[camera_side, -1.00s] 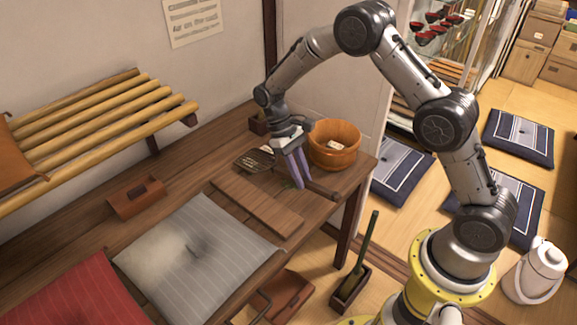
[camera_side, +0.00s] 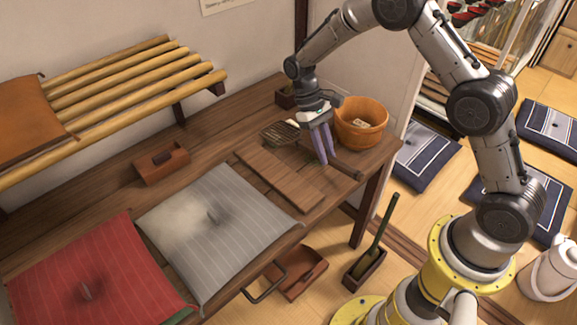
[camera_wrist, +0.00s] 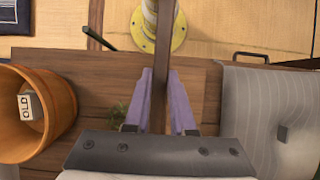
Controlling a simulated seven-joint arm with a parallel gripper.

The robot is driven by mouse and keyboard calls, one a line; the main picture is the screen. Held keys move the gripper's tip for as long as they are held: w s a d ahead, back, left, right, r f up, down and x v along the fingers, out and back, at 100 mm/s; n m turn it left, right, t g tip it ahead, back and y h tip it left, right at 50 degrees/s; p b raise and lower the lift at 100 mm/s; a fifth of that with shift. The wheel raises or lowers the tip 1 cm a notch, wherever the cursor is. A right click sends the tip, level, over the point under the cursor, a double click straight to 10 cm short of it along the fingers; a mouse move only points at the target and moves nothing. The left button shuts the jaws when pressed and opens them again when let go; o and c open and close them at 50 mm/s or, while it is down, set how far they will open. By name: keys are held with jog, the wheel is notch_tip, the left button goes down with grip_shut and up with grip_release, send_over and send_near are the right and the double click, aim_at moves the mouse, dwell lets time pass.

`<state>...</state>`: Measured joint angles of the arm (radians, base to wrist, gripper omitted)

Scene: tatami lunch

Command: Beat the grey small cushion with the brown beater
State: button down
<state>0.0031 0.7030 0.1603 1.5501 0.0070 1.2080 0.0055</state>
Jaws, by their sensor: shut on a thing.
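The grey small cushion (camera_side: 250,245), striped with a pale dusty patch and a dark centre tuft, lies flat on the wooden bench. It also shows at the right of the wrist view (camera_wrist: 255,95). My gripper (camera_side: 327,158) points down at the bench's right part, right of the cushion and apart from it. Its purple fingers (camera_wrist: 160,82) are shut on the handle of the brown beater (camera_side: 347,171). The handle runs between the fingers in the wrist view (camera_wrist: 164,45). The beater's latticed head (camera_side: 278,133) is low by the bench; I cannot tell whether it touches.
A wooden tub (camera_side: 375,137) stands close right of my gripper. A board (camera_side: 280,178) lies between gripper and cushion. A red cushion (camera_side: 120,270) adjoins the grey one's left. A small brown box (camera_side: 160,165) and a slatted shelf (camera_side: 140,95) are behind.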

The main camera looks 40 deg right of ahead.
jog(key=shift+a+r+m, duration=0.1)
jog(key=shift+r+m, duration=0.2)
jog(key=shift+r, duration=0.1)
jog(key=w+a+r, duration=0.3)
jog(key=a, duration=0.4)
jog(key=w+a+r, duration=0.2)
jog(key=a, duration=0.4)
jog(key=s+a+r+n, duration=0.1)
jog(key=s+a, duration=0.1)
jog(key=a, duration=0.8)
jog(key=s+a+r+n, duration=0.1)
jog(key=s+a+n, duration=0.1)
jog(key=a, duration=0.8)
jog(key=shift+s+r+t+h, duration=0.2)
jog(key=shift+s+t+h, duration=0.2)
jog(key=shift+s, duration=0.15)
jog(key=shift+a, duration=0.1)
